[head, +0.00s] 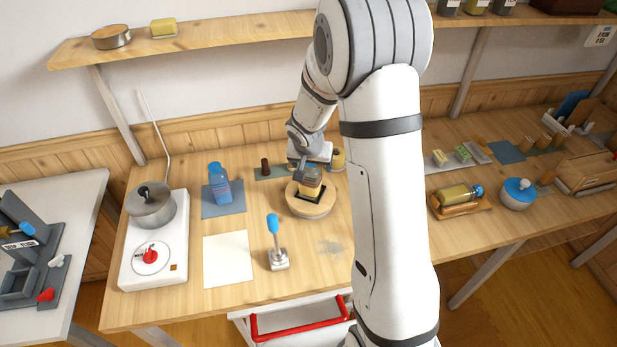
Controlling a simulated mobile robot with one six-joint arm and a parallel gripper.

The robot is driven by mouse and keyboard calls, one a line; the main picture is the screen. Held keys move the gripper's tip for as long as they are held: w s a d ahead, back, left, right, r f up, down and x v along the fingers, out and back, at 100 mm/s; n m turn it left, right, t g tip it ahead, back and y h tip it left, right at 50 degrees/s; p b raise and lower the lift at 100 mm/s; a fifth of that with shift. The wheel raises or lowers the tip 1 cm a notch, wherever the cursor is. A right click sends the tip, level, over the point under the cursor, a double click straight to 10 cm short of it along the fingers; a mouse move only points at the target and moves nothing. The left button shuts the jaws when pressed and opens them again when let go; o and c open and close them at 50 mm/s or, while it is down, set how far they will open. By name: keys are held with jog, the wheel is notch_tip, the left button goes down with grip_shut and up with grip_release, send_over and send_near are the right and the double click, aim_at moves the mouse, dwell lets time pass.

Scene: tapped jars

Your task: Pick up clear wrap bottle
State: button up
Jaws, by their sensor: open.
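A see-through blue bottle (219,187) with a blue cap and a pinkish band stands upright on a blue mat (236,208) at the left of the bench. A bottle with yellow contents (456,195) and a blue cap lies on its side in a wooden cradle (473,210) at the right. I cannot tell which of them is the clear wrap bottle. My gripper (311,172) is open and points down at a jar with amber contents (311,187) on a round wooden stand (308,208). The fingers are small and partly hidden, so contact with the jar is unclear.
A white hotplate (171,265) with a steel pot (152,207) stands at the left. A white sheet (228,260) and a blue-handled tool (274,245) are in front. Small jars (336,159) stand behind my gripper. A shelf (215,38) runs above. My arm hides the bench's middle.

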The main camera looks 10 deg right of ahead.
jog(key=shift+c, duration=0.3)
jog(key=c, duration=1.5)
grip_shut()
jog(key=shift+r, duration=0.1)
